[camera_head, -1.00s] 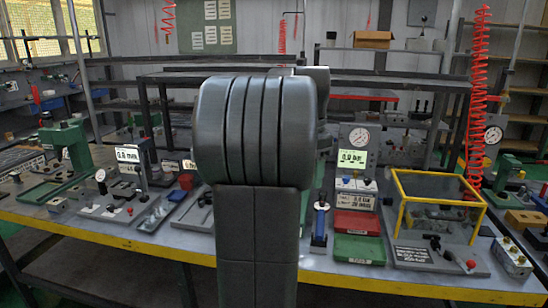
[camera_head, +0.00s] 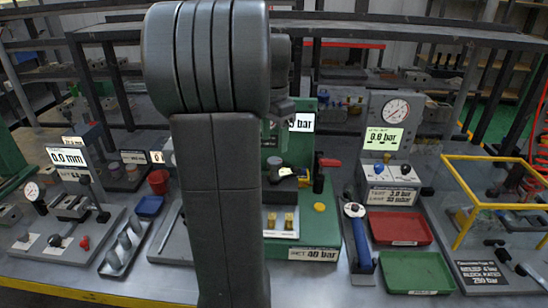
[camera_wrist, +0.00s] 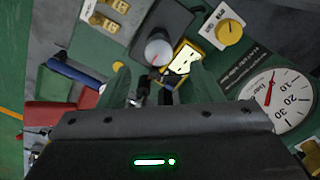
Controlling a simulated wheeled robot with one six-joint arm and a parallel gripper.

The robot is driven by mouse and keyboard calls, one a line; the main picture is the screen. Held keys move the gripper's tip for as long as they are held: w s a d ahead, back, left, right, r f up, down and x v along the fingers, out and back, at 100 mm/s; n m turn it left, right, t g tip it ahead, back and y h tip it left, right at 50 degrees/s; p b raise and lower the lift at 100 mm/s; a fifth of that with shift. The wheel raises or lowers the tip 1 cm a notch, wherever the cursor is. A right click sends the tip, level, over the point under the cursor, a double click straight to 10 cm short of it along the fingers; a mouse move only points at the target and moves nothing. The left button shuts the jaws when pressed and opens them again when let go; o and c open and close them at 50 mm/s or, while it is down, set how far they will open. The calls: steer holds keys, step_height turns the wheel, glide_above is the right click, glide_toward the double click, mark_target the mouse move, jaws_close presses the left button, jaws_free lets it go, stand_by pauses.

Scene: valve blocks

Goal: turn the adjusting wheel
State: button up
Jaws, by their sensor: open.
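A round grey knob with a pale rim and a red mark (camera_wrist: 157,50) shows in the wrist view just beyond my fingers; it may be the adjusting wheel, though I cannot tell for sure. A yellow knob (camera_wrist: 230,32) sits to its right, and shows in the head view (camera_head: 320,207) on the green valve block (camera_head: 312,235). My gripper (camera_wrist: 160,88) is open, its two green fingers apart, with small metal parts visible between them. I cannot tell whether these touch the fingers. In the head view my arm hides part of the block and most of the gripper.
A pressure gauge (camera_wrist: 280,100) is close to the right finger in the wrist view. Right of the block in the head view are a blue-handled tool (camera_head: 358,238), a red tray (camera_head: 400,228), a green tray (camera_head: 417,272) and a yellow frame (camera_head: 475,204). Shelving stands behind.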

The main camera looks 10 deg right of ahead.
mark_target(274, 160)
step_height(274, 160, down, 6)
steer(key=shift+s+f, duration=0.1)
steer(key=shift+s, duration=0.05)
steer(key=shift+c, duration=0.5)
steer(key=c, duration=0.9)
steer(key=shift+n, duration=0.3)
